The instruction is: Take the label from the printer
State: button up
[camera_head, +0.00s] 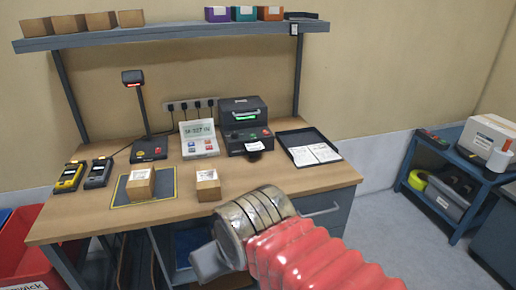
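The printer (246,122) is a black box with a green-lit display, on the workbench against the back wall. A small white label (255,146) sticks out at its lower front. My arm, with a red ribbed sleeve and a metallic cuff, reaches in from the lower right. My gripper (205,263) shows only as a grey piece at the cuff's left end, in front of the bench's front edge. In the picture it is below and left of the printer, apart from the label. Its fingers cannot be made out, so its opening is unclear.
Two small cardboard boxes (140,184) (207,186) stand on the workbench (90,222), one on a dark mat. A scale (198,139) is left of the printer, and a black tray (296,137) with papers is right of it. A shelf (180,36) runs above. A blue cart (462,175) stands right.

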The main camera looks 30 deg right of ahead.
aim_at(253, 147)
jog(key=i, duration=1)
